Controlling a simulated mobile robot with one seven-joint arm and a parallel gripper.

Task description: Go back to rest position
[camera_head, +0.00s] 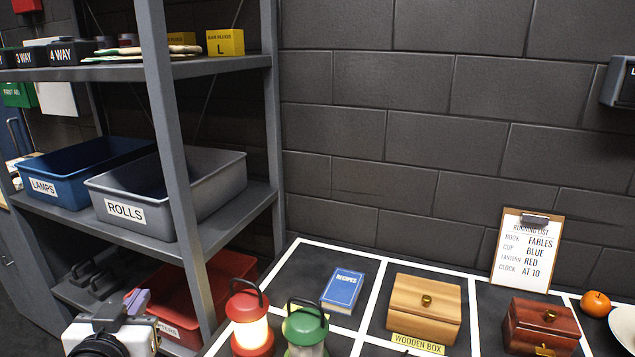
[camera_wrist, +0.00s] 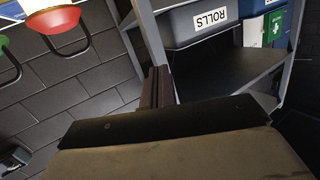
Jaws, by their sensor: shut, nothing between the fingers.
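My gripper (camera_wrist: 157,75) shows in the wrist view as dark fingers closed together with nothing between them. In the head view, part of my white arm (camera_head: 112,335) is at the lower left, in front of the shelf unit and left of the red lantern. The red lantern (camera_head: 252,337) glows pale yellow and stands at the table's front. The green lantern (camera_head: 307,340) is just right of it and looks unlit. Both lanterns are cut off at the bottom of the head view. My gripper touches neither lantern.
The table has white grid lines, a blue RECIPES book (camera_head: 343,290), a wooden box (camera_head: 425,308), a darker box (camera_head: 541,327) and an orange (camera_head: 595,303). A clipboard list (camera_head: 525,250) leans on the wall. The shelf unit (camera_head: 177,180) holds a grey ROLLS bin (camera_head: 165,200) and a blue LAMPS bin (camera_head: 45,187).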

